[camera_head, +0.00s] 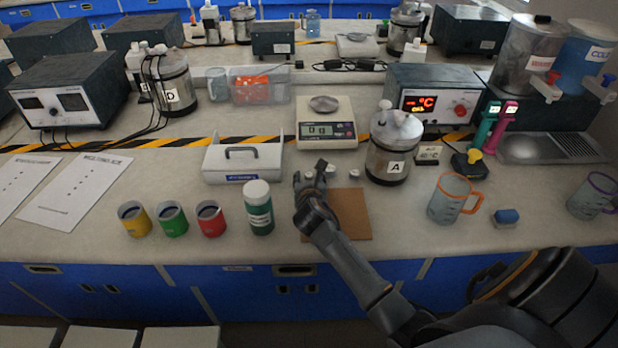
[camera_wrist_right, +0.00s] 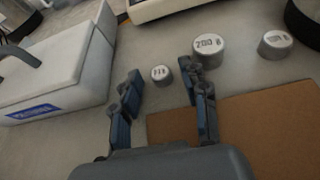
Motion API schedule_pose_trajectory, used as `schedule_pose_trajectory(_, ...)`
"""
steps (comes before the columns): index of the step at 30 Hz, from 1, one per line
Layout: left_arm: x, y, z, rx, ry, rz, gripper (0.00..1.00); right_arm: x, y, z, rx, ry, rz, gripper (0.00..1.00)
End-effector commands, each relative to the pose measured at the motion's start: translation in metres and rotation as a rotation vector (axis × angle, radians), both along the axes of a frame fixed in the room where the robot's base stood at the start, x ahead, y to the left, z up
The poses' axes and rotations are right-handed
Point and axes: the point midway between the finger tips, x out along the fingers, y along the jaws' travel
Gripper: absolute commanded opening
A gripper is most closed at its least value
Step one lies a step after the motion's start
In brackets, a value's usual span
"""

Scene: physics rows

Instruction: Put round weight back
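Small round metal weights stand on the bench behind a brown board (camera_head: 352,214). In the right wrist view, a small weight (camera_wrist_right: 160,74) lies ahead of and between the fingertips, a larger one marked 200 (camera_wrist_right: 207,50) is behind it to the right, and another weight (camera_wrist_right: 275,43) is farther right. My right gripper (camera_head: 309,174) is open and empty, low over the bench; its fingers also show in the wrist view (camera_wrist_right: 162,92). A white box with a grey handle (camera_head: 225,160) is to its left. A balance (camera_head: 326,131) with a round metal pan is behind. My left gripper is out of view.
A green-and-white bottle (camera_head: 258,210) and yellow, green and red cans (camera_head: 173,219) stand left of my right arm. Jar A (camera_head: 393,150) and an orange-handled beaker (camera_head: 451,198) stand to the right. Papers (camera_head: 77,190) lie at the left.

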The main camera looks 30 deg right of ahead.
Motion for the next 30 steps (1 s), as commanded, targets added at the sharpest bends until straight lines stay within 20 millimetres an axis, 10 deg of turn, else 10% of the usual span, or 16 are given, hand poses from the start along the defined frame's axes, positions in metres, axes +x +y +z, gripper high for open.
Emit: schedule_pose_trajectory(30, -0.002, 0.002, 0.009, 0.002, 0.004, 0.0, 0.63, -0.095, 0.058, 0.049, 0.0, 0.0, 0.0, 0.44)
